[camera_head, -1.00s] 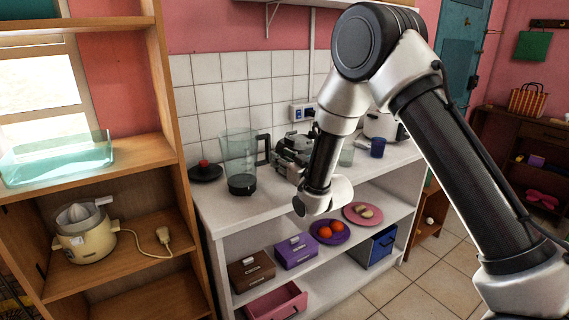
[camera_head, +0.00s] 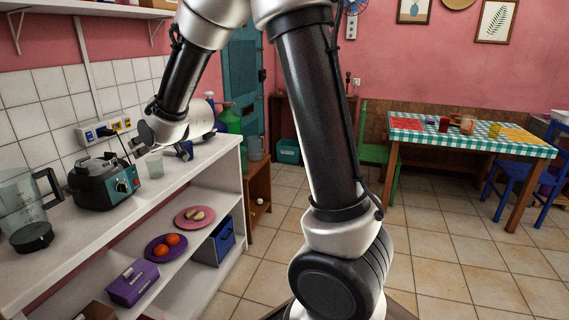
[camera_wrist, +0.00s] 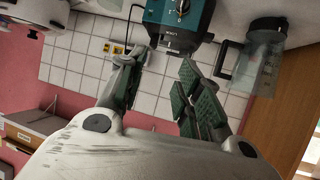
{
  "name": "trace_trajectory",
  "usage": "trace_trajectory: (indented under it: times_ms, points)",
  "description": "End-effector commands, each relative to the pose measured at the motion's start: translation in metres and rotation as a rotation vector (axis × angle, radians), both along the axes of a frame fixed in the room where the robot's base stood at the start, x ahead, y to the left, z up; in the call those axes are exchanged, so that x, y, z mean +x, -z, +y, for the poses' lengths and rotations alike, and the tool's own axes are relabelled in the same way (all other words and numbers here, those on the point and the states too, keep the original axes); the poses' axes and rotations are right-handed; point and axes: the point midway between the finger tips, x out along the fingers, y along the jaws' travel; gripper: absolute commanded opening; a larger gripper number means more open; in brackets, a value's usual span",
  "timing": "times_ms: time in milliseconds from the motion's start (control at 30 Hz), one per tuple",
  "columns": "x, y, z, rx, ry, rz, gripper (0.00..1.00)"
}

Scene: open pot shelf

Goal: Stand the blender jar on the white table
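The blender jar (camera_head: 18,200) is clear, with a black handle and black foot. It stands upright at the left edge of the head view, on the white table (camera_head: 75,240), a white unit with open shelves below. In the upside-down wrist view the jar (camera_wrist: 258,65) is at upper right, its black foot up in the picture. My gripper (camera_wrist: 163,60) is open and empty in the wrist view, its fingers spread with the wall tiles behind. The jar is apart from the fingers, to their right. In the head view my wrist hides most of the gripper.
The blender base (camera_head: 105,182), black and teal, stands on the white top beside the jar. Fruit plates and boxes fill the lower shelf. Floor tiles (camera_head: 480,270) are clear toward a checkered table (camera_head: 470,134).

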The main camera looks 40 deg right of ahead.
Motion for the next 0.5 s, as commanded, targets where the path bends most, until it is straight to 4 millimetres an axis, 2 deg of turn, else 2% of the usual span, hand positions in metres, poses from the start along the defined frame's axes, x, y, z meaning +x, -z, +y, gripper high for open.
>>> trace_trajectory:
  times_ms: [33, 100, 167, 200, 333, 400, 500]
  points:
    - [-0.023, -0.018, -0.032, -0.018, 0.041, 0.049, 0.35]
    - [-0.061, -0.029, -0.07, -0.047, 0.092, 0.142, 0.35]
    - [-0.098, -0.036, -0.101, -0.068, 0.133, 0.224, 0.35]
    - [-0.126, -0.039, -0.12, -0.08, 0.162, 0.28, 0.35]
    - [-0.222, -0.042, -0.169, -0.108, 0.244, 0.454, 0.35]
    - [-0.271, -0.04, -0.186, -0.117, 0.281, 0.538, 0.35]
    - [-0.327, -0.034, -0.201, -0.122, 0.318, 0.634, 0.35]
